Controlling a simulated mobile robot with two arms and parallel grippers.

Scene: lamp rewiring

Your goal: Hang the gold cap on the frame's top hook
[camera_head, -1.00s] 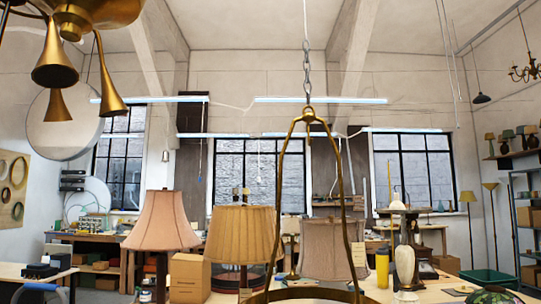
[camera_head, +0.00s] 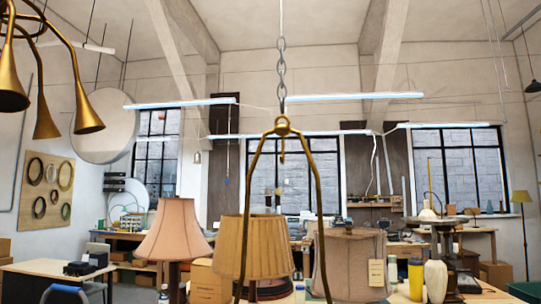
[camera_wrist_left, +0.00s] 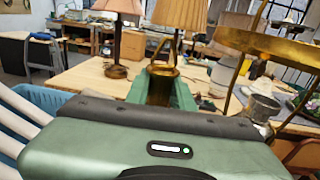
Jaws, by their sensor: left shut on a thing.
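A gold frame (camera_head: 319,200) hangs from a chain (camera_head: 282,75) in the middle of the head view. A small hook (camera_head: 282,157) hangs under the frame's top, and it is empty. The frame's lower gold ring (camera_wrist_left: 262,43) shows at the right of the left wrist view. The cap stands between the fingers, apart from the ring. The left gripper is not in the head view. My right gripper is in neither view.
Shaded lamps (camera_head: 174,230) (camera_head: 252,247) (camera_head: 350,265) stand behind the frame. Gold horn-shaped lamp arms (camera_head: 88,110) hang at the upper left. A wooden table (camera_wrist_left: 90,78) lies beyond the gripper, with a metal cup (camera_wrist_left: 262,106) at right.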

